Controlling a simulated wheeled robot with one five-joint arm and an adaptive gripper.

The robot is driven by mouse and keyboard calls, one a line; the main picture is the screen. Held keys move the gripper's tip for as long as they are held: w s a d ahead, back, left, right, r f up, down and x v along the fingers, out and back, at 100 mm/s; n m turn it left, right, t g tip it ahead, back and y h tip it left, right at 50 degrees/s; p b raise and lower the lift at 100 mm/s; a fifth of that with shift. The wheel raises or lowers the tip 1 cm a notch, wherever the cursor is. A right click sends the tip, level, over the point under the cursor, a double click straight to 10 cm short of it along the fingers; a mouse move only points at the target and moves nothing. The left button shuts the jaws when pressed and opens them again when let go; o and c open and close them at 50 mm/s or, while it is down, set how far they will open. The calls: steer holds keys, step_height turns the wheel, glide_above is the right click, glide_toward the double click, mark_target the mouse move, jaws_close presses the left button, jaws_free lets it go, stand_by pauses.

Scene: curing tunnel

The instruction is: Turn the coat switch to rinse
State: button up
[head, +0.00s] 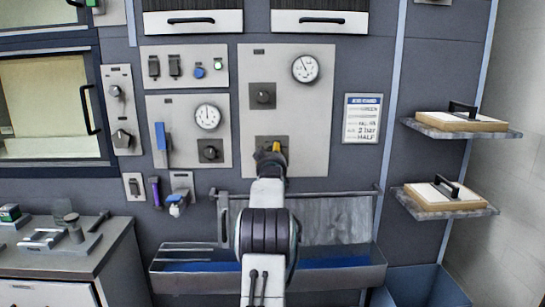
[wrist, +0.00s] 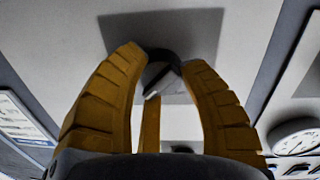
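The right grey wall panel (head: 310,130) carries two dark rotary knobs on square plates. The upper knob (head: 263,96) is uncovered. The lower knob is mostly hidden behind my gripper (head: 271,150) in the head view. In the wrist view this lower knob (wrist: 160,73) is dark with a pale pointer edge, in front of a dark plate (wrist: 190,32). My gripper's yellow fingers (wrist: 165,68) lie on both sides of it, their tips seemingly touching it. The labels are too small to read, so I cannot tell which knob is the coat switch.
A gauge (head: 305,68) sits at the panel's upper right. The left panel holds another gauge (head: 207,116), a blue handle (head: 161,137) and a further knob (head: 210,151). A posted sign (head: 362,118) hangs to the right. A trough (head: 330,277) runs below my arm.

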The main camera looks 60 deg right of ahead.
steer(key=shift+f, duration=0.2)
steer(key=c, duration=0.3)
steer(key=shift+c, duration=0.2)
steer(key=m+b, duration=0.1)
steer(key=m, duration=0.3)
steer(key=shift+w+f+m, duration=0.1)
steer(key=shift+f+m, duration=0.05)
steer(key=shift+m, duration=0.15)
steer(key=o, duration=1)
steer(key=shift+w+a, duration=0.1)
steer(key=shift+o, duration=1.1)
steer(key=shift+r, duration=0.2)
